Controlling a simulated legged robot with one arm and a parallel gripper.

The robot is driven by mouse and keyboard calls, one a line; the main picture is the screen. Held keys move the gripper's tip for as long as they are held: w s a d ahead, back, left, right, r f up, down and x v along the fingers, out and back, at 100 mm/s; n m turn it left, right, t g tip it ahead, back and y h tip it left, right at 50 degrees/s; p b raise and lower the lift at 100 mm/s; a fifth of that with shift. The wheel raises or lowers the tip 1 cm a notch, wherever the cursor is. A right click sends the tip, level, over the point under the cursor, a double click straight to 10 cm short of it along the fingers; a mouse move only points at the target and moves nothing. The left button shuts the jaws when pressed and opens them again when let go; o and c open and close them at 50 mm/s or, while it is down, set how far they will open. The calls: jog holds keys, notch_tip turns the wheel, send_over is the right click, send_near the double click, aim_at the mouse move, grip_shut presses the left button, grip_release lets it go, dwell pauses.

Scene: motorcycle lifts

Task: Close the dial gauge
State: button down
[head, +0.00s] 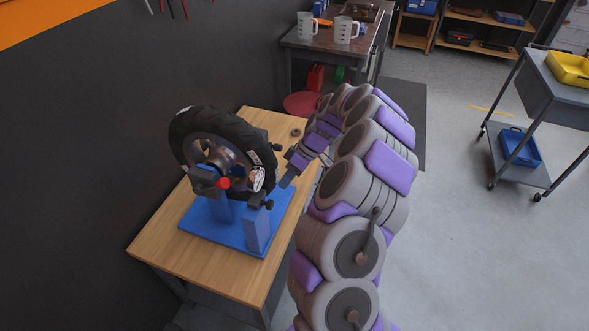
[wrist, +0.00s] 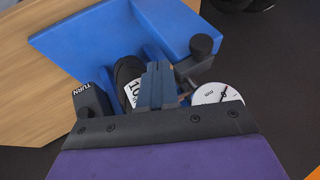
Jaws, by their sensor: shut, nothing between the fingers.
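The dial gauge (head: 258,178) is a white round dial by the right side of a black-tyred wheel (head: 190,125). The wheel is on a blue stand (head: 255,232). My gripper (head: 285,184) is shut and empty, just right of the gauge. In the wrist view my gripper's fingers (wrist: 156,80) are together, left of the dial. I cannot tell whether they touch the gauge's mount.
The stand sits on a wooden table (head: 160,250) against a dark wall. Black knobs (wrist: 201,45) and a block marked TURN (wrist: 90,100) lie close to my fingers. A bench with mugs (head: 343,29) stands behind. A cart (head: 550,85) is far right, with open floor between.

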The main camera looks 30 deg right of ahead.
aim_at(273, 202)
jog(key=a, duration=0.1)
jog(key=s+a, duration=0.1)
jog(key=s+a+f, duration=0.1)
jog(key=shift+a+b, duration=0.3)
jog(key=shift+a, duration=0.05)
dwell(0.3)
jog(key=shift+s+a, duration=0.9)
jog(key=shift+a, duration=0.2)
jog(key=shift+w, duration=0.1)
